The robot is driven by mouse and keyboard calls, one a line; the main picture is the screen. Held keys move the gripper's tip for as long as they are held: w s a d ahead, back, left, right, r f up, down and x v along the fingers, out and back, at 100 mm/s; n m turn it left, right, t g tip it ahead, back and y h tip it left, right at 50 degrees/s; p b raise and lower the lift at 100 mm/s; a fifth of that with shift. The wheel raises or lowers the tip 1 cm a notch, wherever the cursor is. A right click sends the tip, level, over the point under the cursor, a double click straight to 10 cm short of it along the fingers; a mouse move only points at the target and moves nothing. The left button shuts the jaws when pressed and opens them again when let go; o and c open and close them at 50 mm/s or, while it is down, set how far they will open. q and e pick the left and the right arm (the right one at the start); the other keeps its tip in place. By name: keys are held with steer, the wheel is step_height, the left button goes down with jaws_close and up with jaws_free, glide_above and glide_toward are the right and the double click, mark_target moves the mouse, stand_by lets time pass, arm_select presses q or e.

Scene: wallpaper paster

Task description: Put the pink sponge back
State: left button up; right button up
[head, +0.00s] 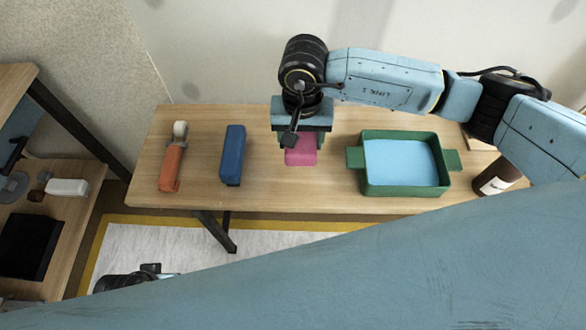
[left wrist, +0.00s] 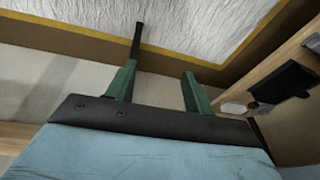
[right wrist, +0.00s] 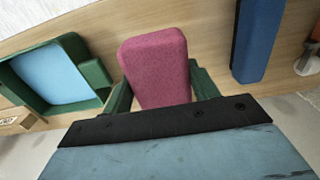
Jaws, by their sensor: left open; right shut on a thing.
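The pink sponge (head: 300,156) is at the middle of the wooden table in the head view, under my right gripper (head: 300,140). In the right wrist view the pink sponge (right wrist: 155,65) sits between the two green fingers of my right gripper (right wrist: 160,90), which is shut on it. I cannot tell whether the sponge touches the table. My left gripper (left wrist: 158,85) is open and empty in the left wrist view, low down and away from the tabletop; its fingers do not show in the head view.
On the table (head: 270,190) a blue block (head: 232,155) lies left of the sponge, and an orange-handled tool (head: 171,165) lies further left. A green tray (head: 405,190) with light blue contents stands to the right, near a brown bottle (head: 495,178). A side shelf (head: 75,215) is at far left.

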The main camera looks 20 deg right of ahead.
arm_select(q)
steer(key=shift+r, duration=0.15)
arm_select(e)
steer(key=shift+s+f, duration=0.15)
step_height(320, 180, down, 6)
steer(key=shift+r+b, duration=0.15)
steer(key=shift+b, duration=0.7)
step_height(320, 180, down, 4)
steer(key=shift+r+b, duration=0.2)
steer(key=shift+b, duration=0.4)
steer(key=shift+a+f, duration=0.1)
steer(key=shift+f, duration=0.05)
arm_select(q)
step_height(320, 180, up, 7)
steer(key=d, duration=0.2)
steer(key=shift+s+d+r+h, duration=0.2)
steer(key=shift+s+h, duration=0.1)
steer(key=shift+s, duration=0.05)
steer(key=shift+t, duration=0.3)
arm_select(e)
steer(key=shift+f, duration=0.1)
steer(key=o, duration=1)
arm_select(q)
steer(key=shift+w+d+r, duration=0.1)
steer(key=shift+w+r, duration=0.1)
